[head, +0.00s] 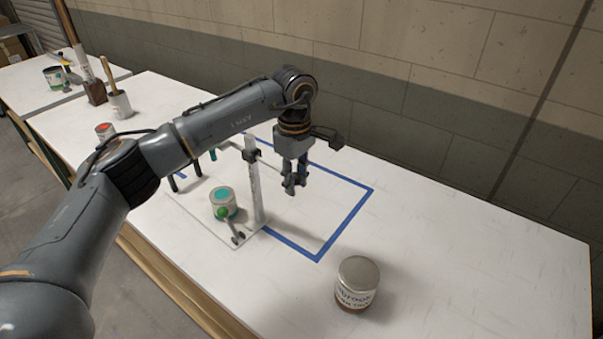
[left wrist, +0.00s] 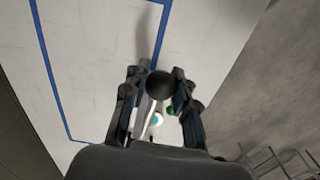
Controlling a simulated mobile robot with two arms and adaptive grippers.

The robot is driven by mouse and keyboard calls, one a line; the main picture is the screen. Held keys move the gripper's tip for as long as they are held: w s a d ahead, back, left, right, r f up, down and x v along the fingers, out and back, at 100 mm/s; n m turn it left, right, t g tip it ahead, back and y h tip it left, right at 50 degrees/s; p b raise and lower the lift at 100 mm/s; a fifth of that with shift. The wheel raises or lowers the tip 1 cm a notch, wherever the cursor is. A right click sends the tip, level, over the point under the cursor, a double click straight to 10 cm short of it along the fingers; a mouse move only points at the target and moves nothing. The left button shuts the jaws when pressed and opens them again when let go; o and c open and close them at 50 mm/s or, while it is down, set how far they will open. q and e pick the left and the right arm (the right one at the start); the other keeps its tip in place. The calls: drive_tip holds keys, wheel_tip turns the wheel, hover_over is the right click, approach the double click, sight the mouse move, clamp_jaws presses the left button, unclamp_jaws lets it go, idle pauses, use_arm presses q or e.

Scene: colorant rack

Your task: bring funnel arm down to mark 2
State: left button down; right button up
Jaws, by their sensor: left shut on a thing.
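A pale upright post (head: 255,195) stands on a thin base plate, with a black clamp (head: 250,155) high on it. I cannot make out the mark numbers, and the funnel arm is not clear beside my arm. My left gripper (head: 295,184) is above the table, just right of the post in the head view. In the left wrist view, its fingers (left wrist: 158,95) are shut on a dark round part (left wrist: 160,85), probably of the funnel arm. A small can with teal contents (head: 223,202) stands left of the post, with a green knob (head: 222,213) in front.
A labelled jar with a metal lid (head: 357,284) stands at the front right. Blue tape (head: 345,222) outlines a work area. The table's right side is clear.

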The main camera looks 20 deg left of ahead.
use_arm(q)
drive_tip(key=shift+f+b, duration=0.4)
drive_tip(key=shift+f, duration=0.5)
drive_tip(key=shift+f+b, duration=0.8)
drive_tip(key=shift+f, duration=0.15)
drive_tip(key=shift+f+b, duration=0.8)
drive_tip(key=shift+f, duration=0.15)
drive_tip(key=shift+f+b, duration=0.25)
drive_tip(key=shift+b, duration=0.05)
drive_tip(key=c, duration=1)
unclamp_jaws()
